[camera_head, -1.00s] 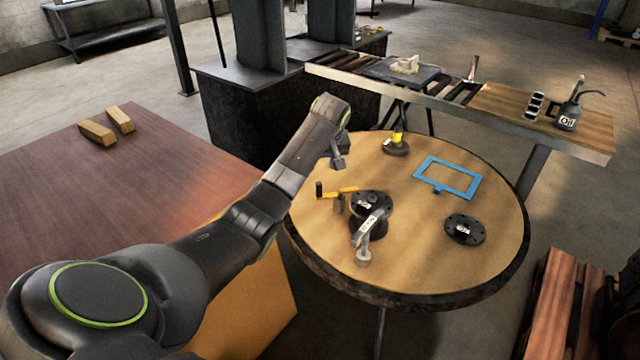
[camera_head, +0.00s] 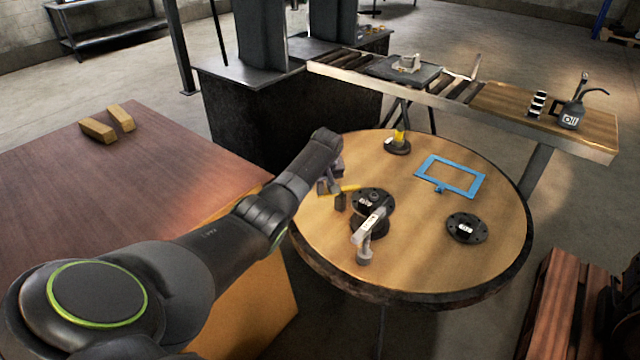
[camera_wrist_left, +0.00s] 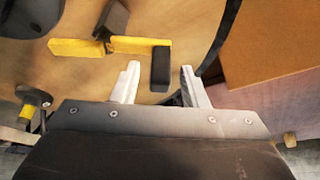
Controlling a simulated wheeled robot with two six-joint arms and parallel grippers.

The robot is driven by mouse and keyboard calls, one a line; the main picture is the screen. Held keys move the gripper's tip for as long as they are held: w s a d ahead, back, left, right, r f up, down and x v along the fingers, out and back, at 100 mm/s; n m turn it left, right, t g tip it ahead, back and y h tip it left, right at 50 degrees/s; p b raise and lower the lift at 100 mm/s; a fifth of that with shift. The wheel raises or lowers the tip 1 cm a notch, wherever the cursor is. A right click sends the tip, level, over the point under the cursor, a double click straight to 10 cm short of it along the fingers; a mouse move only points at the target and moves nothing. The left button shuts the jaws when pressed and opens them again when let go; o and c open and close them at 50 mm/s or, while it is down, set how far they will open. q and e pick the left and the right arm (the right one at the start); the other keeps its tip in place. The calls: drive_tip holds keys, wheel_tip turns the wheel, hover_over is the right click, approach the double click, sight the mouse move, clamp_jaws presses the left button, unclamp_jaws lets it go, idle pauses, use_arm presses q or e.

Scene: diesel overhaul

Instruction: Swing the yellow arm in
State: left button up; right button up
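The yellow arm (camera_head: 350,188) sticks out to the left from a black labelled hub (camera_head: 372,201) on the round table. In the left wrist view the yellow arm (camera_wrist_left: 139,46) carries a black end block (camera_wrist_left: 160,69). My left gripper (camera_head: 328,188) is over the arm's outer end and hides that end in the head view. In the left wrist view its two pale fingers (camera_wrist_left: 160,72) are open, and the black block shows between them, nearer the left finger. I cannot tell whether they touch it. My right gripper is not in view.
A grey lever (camera_head: 369,224) extends toward the front from the hub. A black flange (camera_head: 466,228), a blue frame (camera_head: 450,176) and a yellow-black piece (camera_head: 398,143) are on the round table (camera_head: 440,265). A wooden table (camera_head: 90,200) stands at left.

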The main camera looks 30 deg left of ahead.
use_arm(q)
drive_tip(key=shift+c, duration=0.4)
clamp_jaws()
